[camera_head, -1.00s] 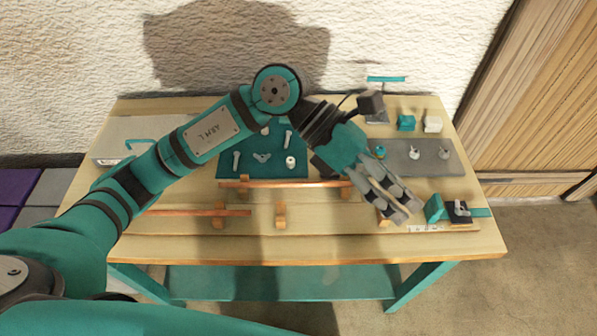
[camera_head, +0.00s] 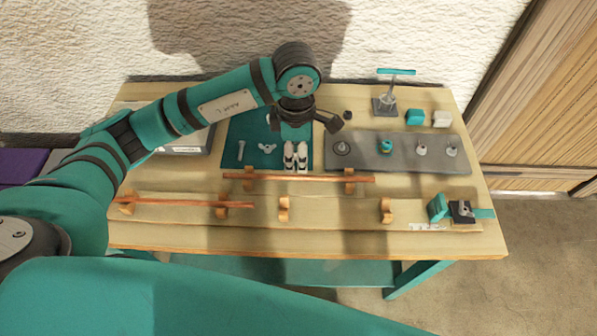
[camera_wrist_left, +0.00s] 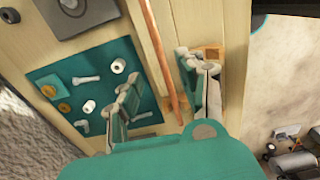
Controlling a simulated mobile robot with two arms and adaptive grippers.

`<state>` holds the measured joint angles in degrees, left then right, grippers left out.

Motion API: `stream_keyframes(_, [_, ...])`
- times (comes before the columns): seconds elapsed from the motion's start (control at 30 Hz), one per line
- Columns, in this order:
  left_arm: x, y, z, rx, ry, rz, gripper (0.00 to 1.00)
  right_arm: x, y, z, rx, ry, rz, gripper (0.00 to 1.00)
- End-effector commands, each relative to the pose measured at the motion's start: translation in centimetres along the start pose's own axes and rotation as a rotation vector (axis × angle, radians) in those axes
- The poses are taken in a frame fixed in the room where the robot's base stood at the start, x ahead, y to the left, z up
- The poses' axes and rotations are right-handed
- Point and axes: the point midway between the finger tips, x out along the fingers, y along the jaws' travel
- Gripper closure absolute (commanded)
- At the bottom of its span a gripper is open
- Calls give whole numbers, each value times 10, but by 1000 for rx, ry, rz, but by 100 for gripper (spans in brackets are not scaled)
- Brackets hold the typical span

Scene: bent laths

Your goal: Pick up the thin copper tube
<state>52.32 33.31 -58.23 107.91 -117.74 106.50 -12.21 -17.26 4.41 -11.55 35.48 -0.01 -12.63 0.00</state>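Two copper-coloured tubes lie on wooden rests on the bench. The back tube (camera_head: 315,179) spans two rests in the middle. The front-left tube (camera_head: 180,201) lies nearer the bench's left end. I cannot tell which is thinner. My left gripper (camera_head: 296,158) points down just behind the back tube in the head view, empty. In the left wrist view the gripper (camera_wrist_left: 160,72) is open, and a copper tube (camera_wrist_left: 157,45) runs between the lines of its two fingers, apparently not touched. My right gripper is out of view.
A teal mat (camera_head: 240,135) with small hardware lies behind the tubes. A grey strip (camera_head: 362,154) with several fittings is right of it. A teal T-handled tool (camera_head: 386,103) stands at the back. Empty rests (camera_head: 386,210) and a clamp (camera_head: 462,211) are at front right.

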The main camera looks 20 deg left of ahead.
Motion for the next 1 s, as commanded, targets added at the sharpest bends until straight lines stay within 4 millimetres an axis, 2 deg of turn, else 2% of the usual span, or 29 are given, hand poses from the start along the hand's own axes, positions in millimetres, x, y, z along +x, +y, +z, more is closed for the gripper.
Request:
stream_keyframes(0.1, [15,0,0,0,0,-3,60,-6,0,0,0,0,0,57])
stream_keyframes(0.27, [25,0,1,0,-1,-2,60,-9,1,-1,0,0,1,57])
stream_keyframes(0.37, [34,-1,2,0,1,-5,60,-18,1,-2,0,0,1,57])
stream_keyframes(0.47, [49,-1,4,0,0,-6,60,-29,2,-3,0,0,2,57])
stream_keyframes(0.6, [70,-1,4,0,0,-4,60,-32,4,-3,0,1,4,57])
stream_keyframes(0.9, [76,0,4,1,-2,1,60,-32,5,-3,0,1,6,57])
stream_keyframes(1.0, [76,0,4,1,-2,0,72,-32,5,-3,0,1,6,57])
